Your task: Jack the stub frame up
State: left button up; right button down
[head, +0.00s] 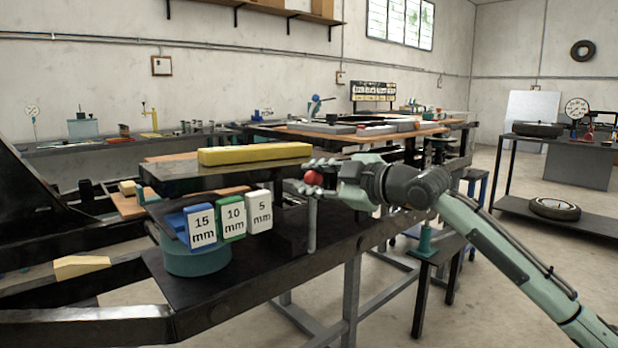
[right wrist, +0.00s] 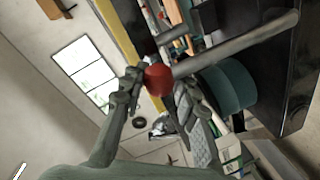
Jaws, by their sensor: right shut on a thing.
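My right gripper (head: 318,176) is shut on the red ball knob (head: 312,177) of a grey lever (head: 312,228). The lever hangs nearly upright at the right end of a dark raised plate (head: 225,177). In the right wrist view the red knob (right wrist: 158,80) sits between the two fingers, with the grey rod (right wrist: 240,46) running off to the right. A long yellow bar (head: 255,153) lies on the dark plate. I cannot tell exactly which part is the stub frame. My left gripper is not in view.
Blocks marked 15 mm (head: 202,226), 10 mm (head: 233,216) and 5 mm (head: 258,211) stand by a teal cylinder (head: 197,258) on the dark bench (head: 300,262). Dark frame beams fill the left. A rear table (head: 350,138) carries flat parts. Open floor lies to the right.

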jog(key=shift+f, duration=0.6)
jog(key=c, duration=1.2)
grip_release()
jog(key=shift+d+r, duration=0.1)
jog(key=shift+o, duration=0.5)
jog(key=shift+r, duration=0.2)
jog(key=v, duration=1.2)
